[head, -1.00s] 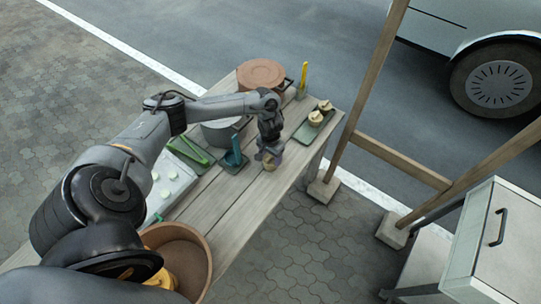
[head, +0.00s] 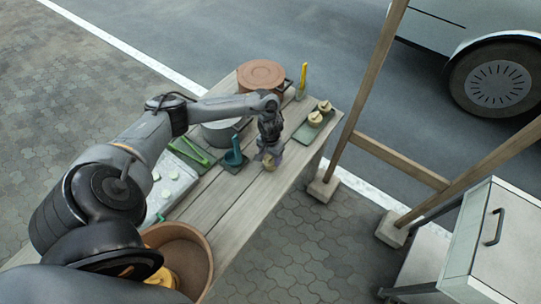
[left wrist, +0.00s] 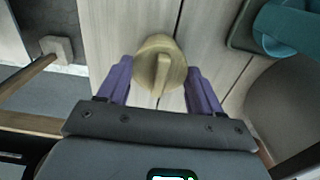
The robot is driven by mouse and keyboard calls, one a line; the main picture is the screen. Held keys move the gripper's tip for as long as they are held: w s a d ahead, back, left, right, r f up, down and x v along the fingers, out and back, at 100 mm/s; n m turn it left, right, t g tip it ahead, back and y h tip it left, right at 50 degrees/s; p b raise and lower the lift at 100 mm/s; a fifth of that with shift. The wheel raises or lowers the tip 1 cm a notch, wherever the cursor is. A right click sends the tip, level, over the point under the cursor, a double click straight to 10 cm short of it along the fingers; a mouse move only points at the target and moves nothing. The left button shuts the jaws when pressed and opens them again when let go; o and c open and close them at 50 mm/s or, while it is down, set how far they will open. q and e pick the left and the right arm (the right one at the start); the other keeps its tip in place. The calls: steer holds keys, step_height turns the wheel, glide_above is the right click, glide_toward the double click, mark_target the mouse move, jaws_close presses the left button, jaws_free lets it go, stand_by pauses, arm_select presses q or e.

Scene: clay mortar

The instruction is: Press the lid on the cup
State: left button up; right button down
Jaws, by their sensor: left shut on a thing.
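A tan round lid (left wrist: 160,65) with a raised ridge across its top lies between the purple fingers of my left gripper (left wrist: 162,75) in the left wrist view. The gripper is shut on it from both sides. In the head view my left gripper (head: 270,155) points down over the front right part of the wooden table, with the tan piece (head: 268,165) low at its fingertips. What is under the lid is hidden, so I cannot tell the cup apart from it or how the lid sits. My right gripper is not in view.
Two tan-topped pieces (head: 316,117) stand on a green tray (head: 308,133) at the table's right. A teal holder (head: 234,158), a grey pot (head: 217,133) and a brown lidded pot (head: 261,75) stand nearby. A brown bowl (head: 205,243) is in front. Bare table planks (head: 228,200) lie between.

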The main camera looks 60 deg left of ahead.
arm_select(q)
steer(key=shift+f+p, duration=0.3)
steer(key=shift+p, duration=0.05)
stand_by(0.6)
stand_by(0.6)
steer(key=shift+f+p, duration=0.2)
steer(key=shift+p, duration=0.2)
stand_by(0.3)
steer(key=o, duration=1.2)
steer(key=shift+r, duration=0.15)
step_height(320, 180, up, 4)
steer(key=p, duration=0.5)
steer(key=shift+r+p, duration=0.9)
steer(key=shift+p, duration=0.6)
